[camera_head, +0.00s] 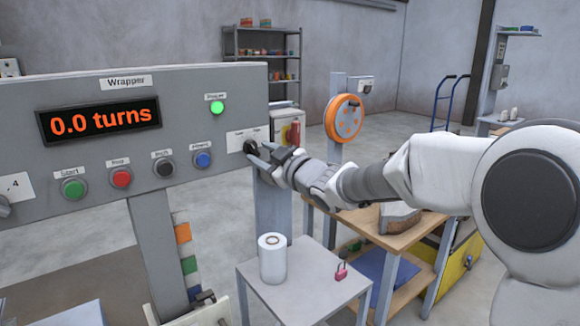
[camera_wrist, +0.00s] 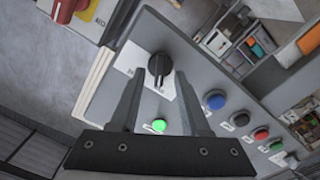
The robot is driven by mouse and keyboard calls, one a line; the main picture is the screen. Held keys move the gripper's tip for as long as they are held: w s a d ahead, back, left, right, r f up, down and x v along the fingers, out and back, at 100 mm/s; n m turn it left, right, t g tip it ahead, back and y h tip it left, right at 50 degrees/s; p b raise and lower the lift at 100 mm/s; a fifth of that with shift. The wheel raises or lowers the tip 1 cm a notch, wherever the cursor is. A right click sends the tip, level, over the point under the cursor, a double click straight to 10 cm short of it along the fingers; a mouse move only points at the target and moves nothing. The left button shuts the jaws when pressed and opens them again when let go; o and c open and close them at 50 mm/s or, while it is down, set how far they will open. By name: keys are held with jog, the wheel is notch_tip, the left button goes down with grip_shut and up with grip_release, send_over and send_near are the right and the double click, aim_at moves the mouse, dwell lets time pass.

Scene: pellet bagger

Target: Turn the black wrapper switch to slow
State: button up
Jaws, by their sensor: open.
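The black wrapper switch (camera_wrist: 160,66) is a round knob on a white label plate, at the right end of the grey Wrapper panel (camera_head: 95,85). In the head view the knob (camera_head: 250,147) is partly covered by my gripper (camera_head: 262,153). In the wrist view my gripper (camera_wrist: 165,90) is open, with its two fingers reaching toward the knob, one to each side of it. I cannot tell whether the fingers touch it. The label's words are too small to read, so the knob's setting is unclear.
The panel display (camera_head: 100,120) reads 0.0 turns. A green light (camera_head: 217,107) is lit above the switch. Green, red, black and blue buttons (camera_head: 203,160) line the panel. A red and yellow switch (camera_head: 293,132) stands close to the right. A white roll (camera_head: 272,258) stands on a small table below.

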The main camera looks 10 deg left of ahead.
jog(key=p+v, duration=0.2)
jog(key=v, duration=1.3)
jog(key=shift+s+d, duration=0.25)
jog(key=shift+s, duration=0.05)
